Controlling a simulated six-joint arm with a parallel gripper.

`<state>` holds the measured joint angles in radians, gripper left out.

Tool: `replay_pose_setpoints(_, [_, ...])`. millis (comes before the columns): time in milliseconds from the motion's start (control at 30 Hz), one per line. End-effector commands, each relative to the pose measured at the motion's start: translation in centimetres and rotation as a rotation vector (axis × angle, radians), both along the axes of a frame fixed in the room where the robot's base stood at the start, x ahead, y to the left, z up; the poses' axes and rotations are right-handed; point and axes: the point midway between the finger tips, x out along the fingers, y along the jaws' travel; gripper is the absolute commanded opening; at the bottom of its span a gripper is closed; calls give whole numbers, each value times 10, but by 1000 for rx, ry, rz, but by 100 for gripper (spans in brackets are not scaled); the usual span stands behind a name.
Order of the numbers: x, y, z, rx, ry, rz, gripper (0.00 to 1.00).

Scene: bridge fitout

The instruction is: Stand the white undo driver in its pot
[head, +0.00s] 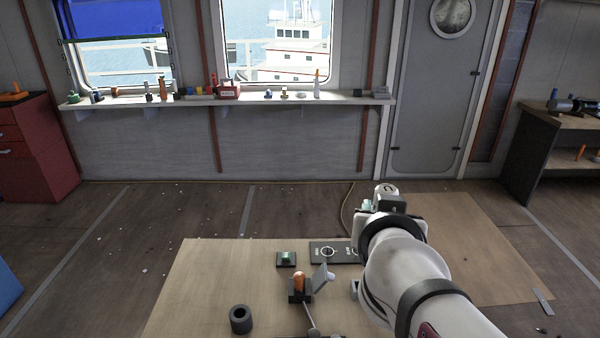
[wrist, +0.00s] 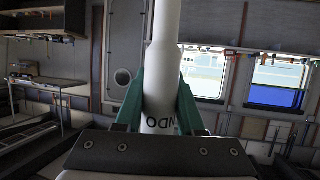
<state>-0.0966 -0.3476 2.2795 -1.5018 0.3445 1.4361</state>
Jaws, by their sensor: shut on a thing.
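The white undo driver shows in the wrist view (wrist: 161,95) as a white shaft with dark lettering, part of it reading "NDO". My gripper (wrist: 160,100) has its two green fingers closed on either side of it. In the head view my gripper (head: 368,205) is above the far right part of the wooden table, and a white end of the driver (head: 385,188) shows there. A dark, round, hollow pot (head: 241,328) stands on the table at the front left, apart from my gripper. It looks empty, though its inside is dark. The driver's lower end is hidden in the head view.
On the wooden table (head: 210,285) are a small dark block with a green top (head: 286,258), a dark plate with round markings (head: 325,252) and a dark holder with an orange piece (head: 300,283). The table's left part is mostly clear. A shelf (head: 135,98) runs under the windows.

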Motion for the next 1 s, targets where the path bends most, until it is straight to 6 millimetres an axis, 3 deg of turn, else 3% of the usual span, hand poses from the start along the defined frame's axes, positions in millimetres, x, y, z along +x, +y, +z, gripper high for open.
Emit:
replay_pose_setpoints(33, [-2,-11,-3,-1,0,13,0])
replay_pose_setpoints(200, [-11,-28,-15,2,8,103,0])
replay_pose_setpoints(333, [-15,-28,-25,8,15,183,0])
replay_pose_setpoints(433, [-8,-17,-35,16,20,277,0])
replay_pose_setpoints(767, [51,75,-71,26,9,589,0])
replay_pose_setpoints(867, [71,117,-92,27,9,685,0])
replay_pose_setpoints(1000, [92,191,-132,25,5,824,0])
